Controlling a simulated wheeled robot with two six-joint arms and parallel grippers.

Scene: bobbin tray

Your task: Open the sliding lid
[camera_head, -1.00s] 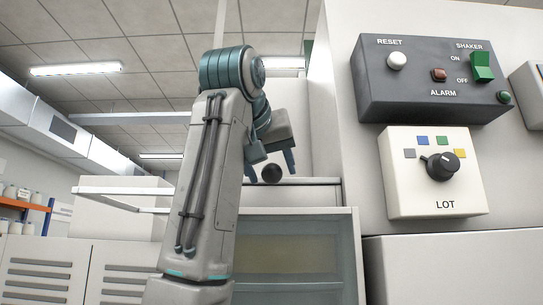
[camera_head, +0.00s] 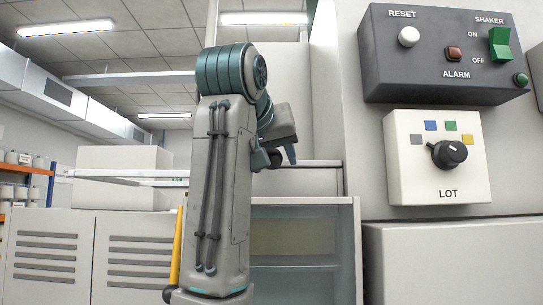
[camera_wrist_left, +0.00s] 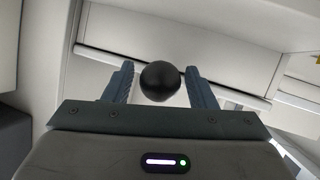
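A black ball knob (camera_head: 275,158) shows at the white ledge above a glass-fronted cabinet (camera_head: 357,250), partly covered by my left gripper (camera_head: 277,157). In the left wrist view the knob (camera_wrist_left: 160,80) sits between the two blue-grey fingers of the left gripper (camera_wrist_left: 160,86). The fingers are open, with a narrow gap on each side of the knob. A pale panel with a long dark edge lies behind the knob; I cannot tell where the lid begins or how far open it is. My right gripper is in neither view.
At right, a dark control box (camera_head: 440,75) with RESET, SHAKER and ALARM controls hangs above a white LOT dial box (camera_head: 437,185). A white wall edge rises just right of the gripper. Louvred cabinets (camera_head: 50,260) and a yellow bar (camera_head: 177,250) show at left.

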